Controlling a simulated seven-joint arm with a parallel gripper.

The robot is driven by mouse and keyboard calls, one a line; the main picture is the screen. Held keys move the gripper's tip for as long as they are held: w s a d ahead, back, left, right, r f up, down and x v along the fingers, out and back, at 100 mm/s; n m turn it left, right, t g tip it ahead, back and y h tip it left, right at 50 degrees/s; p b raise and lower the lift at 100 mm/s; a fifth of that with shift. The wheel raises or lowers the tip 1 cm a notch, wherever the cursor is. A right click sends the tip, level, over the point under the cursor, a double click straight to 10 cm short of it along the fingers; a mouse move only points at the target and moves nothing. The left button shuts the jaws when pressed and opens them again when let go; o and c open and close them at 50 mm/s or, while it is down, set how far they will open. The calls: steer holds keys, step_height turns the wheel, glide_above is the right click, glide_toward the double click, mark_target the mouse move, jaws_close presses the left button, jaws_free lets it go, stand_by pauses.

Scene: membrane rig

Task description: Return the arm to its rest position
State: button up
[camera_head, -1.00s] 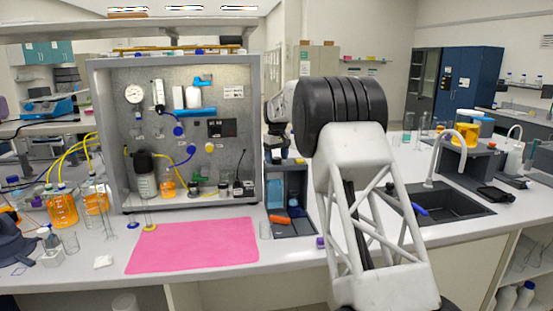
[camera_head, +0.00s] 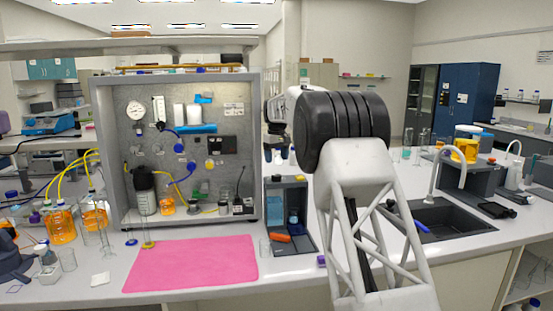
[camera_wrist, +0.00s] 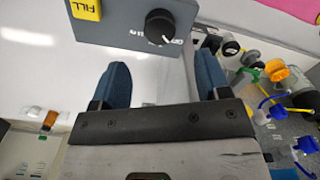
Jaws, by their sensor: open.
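My arm (camera_head: 345,128) rises at the right of centre in the head view, with a black ribbed joint on top and a white lattice link below. Its far part reaches back behind this joint, and my gripper is hidden there. In the wrist view my gripper (camera_wrist: 160,68) shows two blue fingers, spread apart with nothing between them. A grey box (camera_wrist: 128,24) with a black knob and a yellow FILL label lies beyond the fingertips. I cannot tell its exact distance.
The membrane rig panel (camera_head: 130,80) stands at left centre, with a pink mat (camera_head: 190,263) before it. Bottles with orange liquid (camera_head: 60,226) stand left. A grey stand (camera_head: 287,215) is between rig and arm. A sink (camera_head: 450,222) and tap are right.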

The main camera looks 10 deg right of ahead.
steer(key=shift+s, duration=0.1)
steer(key=s+a+r+m+t, duration=0.1)
steer(key=s+r, duration=0.2)
steer(key=s, duration=1.6)
steer(key=s+r+m, duration=0.2)
steer(key=s+r, duration=0.2)
steer(key=s, duration=1.5)
steer(key=s+f, duration=0.5)
steer(key=s, duration=0.7)
steer(key=s+f+m+t, duration=0.1)
steer(key=s+f, duration=0.4)
steer(key=s, duration=0.7)
steer(key=s+a+f, duration=0.1)
steer(key=s+f, duration=0.5)
steer(key=s, duration=0.6)
steer(key=shift+s+m+t, duration=0.25)
steer(key=shift+m+t, duration=0.05)
steer(key=shift+m, duration=0.1)
